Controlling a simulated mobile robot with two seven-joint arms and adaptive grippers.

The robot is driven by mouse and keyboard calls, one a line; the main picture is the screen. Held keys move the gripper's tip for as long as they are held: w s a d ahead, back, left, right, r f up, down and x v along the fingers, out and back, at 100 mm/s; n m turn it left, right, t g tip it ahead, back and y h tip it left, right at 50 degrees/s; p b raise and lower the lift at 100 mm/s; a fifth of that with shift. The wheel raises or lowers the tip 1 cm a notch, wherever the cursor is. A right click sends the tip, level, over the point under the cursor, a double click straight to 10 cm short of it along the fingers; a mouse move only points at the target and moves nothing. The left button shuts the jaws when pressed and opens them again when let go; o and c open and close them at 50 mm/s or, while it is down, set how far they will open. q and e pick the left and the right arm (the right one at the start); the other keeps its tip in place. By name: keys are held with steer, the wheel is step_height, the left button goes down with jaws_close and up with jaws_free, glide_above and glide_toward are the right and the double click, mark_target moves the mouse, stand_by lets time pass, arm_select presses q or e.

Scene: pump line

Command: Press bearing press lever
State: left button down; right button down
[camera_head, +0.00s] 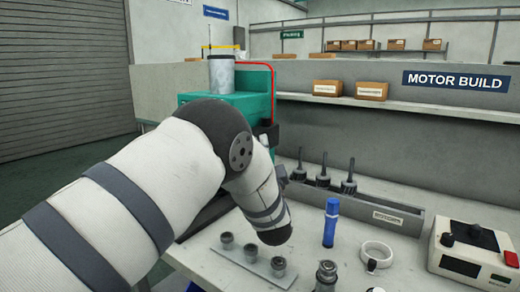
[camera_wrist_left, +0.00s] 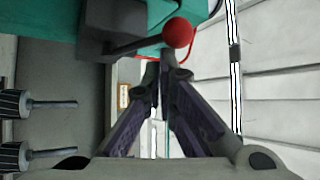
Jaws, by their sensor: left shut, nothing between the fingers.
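The press lever shows in the left wrist view as a dark rod with a red ball knob (camera_wrist_left: 178,32), coming out of a dark grey block (camera_wrist_left: 112,25) on a green body. The green machine (camera_head: 250,104) stands at the back of the bench in the head view; the lever cannot be made out there. My left gripper (camera_wrist_left: 163,72) has its fingers together and empty. The knob appears just beyond the fingertips; I cannot tell whether they touch. In the head view my left arm's wrist hides most of the gripper. My right gripper is not in view.
A grey tray (camera_head: 400,219) holds upright rotors (camera_head: 325,172). In front are a plate with small metal parts (camera_head: 252,262), a blue tube (camera_head: 331,222), a white ring (camera_head: 376,254) and a control box (camera_head: 478,250). A red hose (camera_head: 272,80) runs by the machine.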

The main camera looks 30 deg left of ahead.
arm_select(q)
steer(key=shift+s+a+f+n+y+b, duration=0.15)
steer(key=shift+f+b, duration=0.1)
steer(key=shift+f, duration=0.6)
steer(key=shift+d+f+n+y+b, duration=0.15)
steer(key=shift+f+b, duration=0.1)
steer(key=shift+f, duration=0.7)
stand_by(0.6)
steer(key=s+d, duration=0.8)
steer(key=s, duration=0.2)
steer(key=shift+f, duration=0.2)
